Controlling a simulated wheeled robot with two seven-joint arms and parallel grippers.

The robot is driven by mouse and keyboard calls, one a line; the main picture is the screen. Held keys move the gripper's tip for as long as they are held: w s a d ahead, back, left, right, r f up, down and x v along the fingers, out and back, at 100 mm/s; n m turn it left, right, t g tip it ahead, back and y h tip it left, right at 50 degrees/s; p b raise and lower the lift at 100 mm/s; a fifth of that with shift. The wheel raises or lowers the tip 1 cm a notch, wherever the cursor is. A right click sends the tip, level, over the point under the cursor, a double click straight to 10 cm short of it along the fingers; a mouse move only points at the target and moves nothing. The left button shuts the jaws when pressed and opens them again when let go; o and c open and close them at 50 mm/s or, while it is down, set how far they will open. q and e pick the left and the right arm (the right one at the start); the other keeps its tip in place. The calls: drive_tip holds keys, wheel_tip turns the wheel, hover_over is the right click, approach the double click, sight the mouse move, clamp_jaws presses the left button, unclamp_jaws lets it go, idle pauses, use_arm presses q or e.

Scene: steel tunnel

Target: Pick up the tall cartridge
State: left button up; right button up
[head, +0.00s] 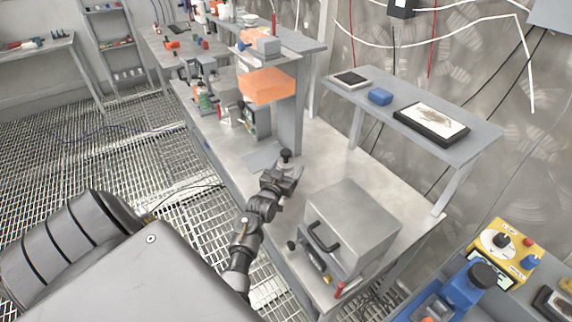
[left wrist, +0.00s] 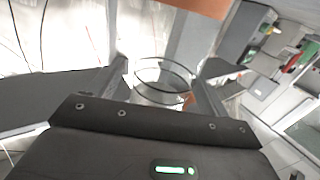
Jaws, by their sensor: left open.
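A clear, see-through cylinder (left wrist: 163,74) with dark rims stands between the two fingers of my left gripper (left wrist: 163,92) in the left wrist view. It looks like the tall cartridge. The fingers are apart, one on each side; I cannot tell whether either touches it. In the head view my left gripper (head: 284,178) is over the workbench, beside a small upright thing with a dark top (head: 286,154), probably the same cartridge. Its lower part is hidden by the gripper. My right gripper is not in view.
A grey metal box (head: 352,222) with a black handle stands on the workbench (head: 325,150) to the right of my gripper. An orange block (head: 267,86) is behind it, by a grey upright.

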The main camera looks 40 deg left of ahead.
use_arm(q)
drive_tip(key=shift+w+a, duration=0.25)
drive_tip(key=shift+w, duration=0.35)
drive_tip(key=shift+f, duration=0.1)
drive_tip(key=c, duration=1.1)
drive_tip(key=shift+c, duration=1)
drive_tip(key=shift+r, duration=0.2)
